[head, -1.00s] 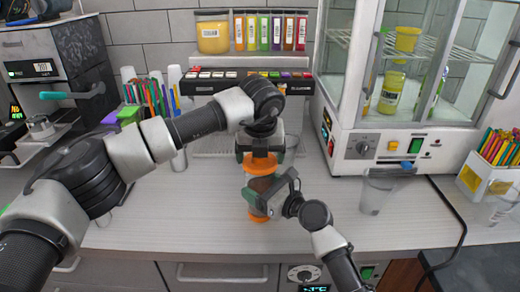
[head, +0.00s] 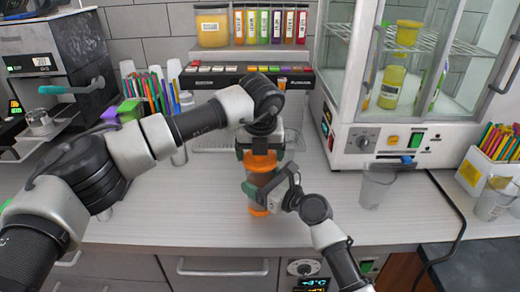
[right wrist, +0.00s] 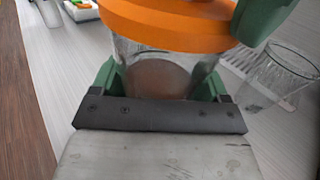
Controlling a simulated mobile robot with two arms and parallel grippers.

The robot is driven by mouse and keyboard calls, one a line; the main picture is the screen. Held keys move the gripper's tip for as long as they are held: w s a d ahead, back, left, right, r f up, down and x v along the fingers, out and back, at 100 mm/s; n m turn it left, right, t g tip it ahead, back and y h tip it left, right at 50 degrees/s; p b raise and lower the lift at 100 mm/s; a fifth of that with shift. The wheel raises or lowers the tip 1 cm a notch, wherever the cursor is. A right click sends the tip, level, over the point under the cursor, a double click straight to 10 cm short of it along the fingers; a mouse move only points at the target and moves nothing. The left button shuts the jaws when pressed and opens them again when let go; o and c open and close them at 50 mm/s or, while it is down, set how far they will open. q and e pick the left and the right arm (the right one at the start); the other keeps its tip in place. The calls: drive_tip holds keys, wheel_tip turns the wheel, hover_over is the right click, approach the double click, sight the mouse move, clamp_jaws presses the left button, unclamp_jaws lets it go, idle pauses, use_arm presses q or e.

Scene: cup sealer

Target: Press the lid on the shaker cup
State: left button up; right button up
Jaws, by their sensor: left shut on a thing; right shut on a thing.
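The shaker cup (head: 262,180) stands upright on the counter, with clear walls, brown contents and an orange base. Its orange lid (head: 260,160) sits at the top of the cup; the lid also shows in the right wrist view (right wrist: 170,25). My left gripper (head: 260,150) points down from above and is shut on the lid. My right gripper (head: 268,188) comes from the lower right and is shut around the cup's body; its green fingers flank the cup (right wrist: 160,70) in the right wrist view. The grippers partly hide the cup.
A clear empty cup (head: 375,188) stands to the right, in front of the white glass-door cabinet (head: 385,140). A dark topping rack (head: 215,85) and a cup of colored straws (head: 150,95) are behind. The counter (head: 180,215) is clear around the shaker.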

use_arm(q)
drive_tip(key=shift+f, duration=0.2)
drive_tip(key=o, duration=0.7)
drive_tip(key=v, duration=1.2)
use_arm(e)
drive_tip(key=o, duration=1.3)
drive_tip(key=shift+c, duration=0.2)
use_arm(q)
drive_tip(key=shift+f+b, duration=0.45)
use_arm(e)
drive_tip(key=v, duration=1.1)
drive_tip(key=shift+w, duration=0.1)
